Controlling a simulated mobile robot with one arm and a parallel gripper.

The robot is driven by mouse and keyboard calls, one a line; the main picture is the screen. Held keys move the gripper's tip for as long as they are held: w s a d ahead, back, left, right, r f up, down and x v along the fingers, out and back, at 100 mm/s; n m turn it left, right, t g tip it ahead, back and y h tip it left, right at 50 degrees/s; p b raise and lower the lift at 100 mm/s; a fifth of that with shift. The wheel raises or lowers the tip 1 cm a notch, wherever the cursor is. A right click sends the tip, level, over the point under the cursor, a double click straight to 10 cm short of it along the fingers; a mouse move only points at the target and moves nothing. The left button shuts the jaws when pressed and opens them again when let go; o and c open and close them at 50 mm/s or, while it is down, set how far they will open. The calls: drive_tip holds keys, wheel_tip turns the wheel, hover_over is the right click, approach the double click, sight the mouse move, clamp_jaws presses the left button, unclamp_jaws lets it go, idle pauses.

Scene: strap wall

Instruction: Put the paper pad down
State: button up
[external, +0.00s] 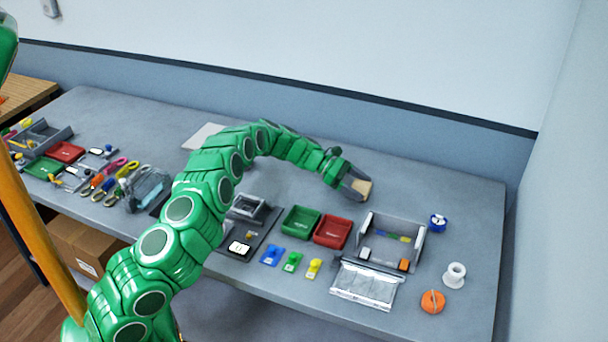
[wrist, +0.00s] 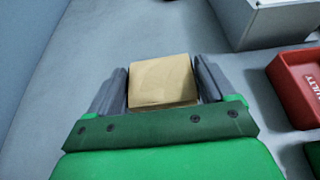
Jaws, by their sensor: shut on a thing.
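The paper pad (wrist: 162,80) is a small tan, square block. In the wrist view it sits between the two dark fingers of my gripper (wrist: 162,92), which is shut on it. In the external view the pad (external: 364,188) shows at the tip of my gripper (external: 358,187), over the back part of the grey table (external: 440,182). Whether the pad touches the table top or hangs just above it, I cannot tell. The pad's underside is hidden.
A red tray (external: 333,232) and a green tray (external: 300,222) stand nearer the camera. A grey open box (external: 392,240) is to the right of the red tray. A blue tape roll (external: 437,223) lies further right. The table around the pad is clear.

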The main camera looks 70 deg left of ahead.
drive_tip(key=shift+f, duration=1.15)
drive_tip(key=shift+f, duration=0.15)
drive_tip(key=o, duration=0.8)
drive_tip(key=shift+o, duration=0.2)
drive_tip(key=shift+s+a+r, duration=0.1)
drive_tip(key=shift+a+r, duration=0.05)
drive_tip(key=shift+r, duration=0.1)
drive_tip(key=v, duration=1.1)
drive_tip(key=shift+s+a, duration=0.2)
drive_tip(key=shift+s, duration=0.1)
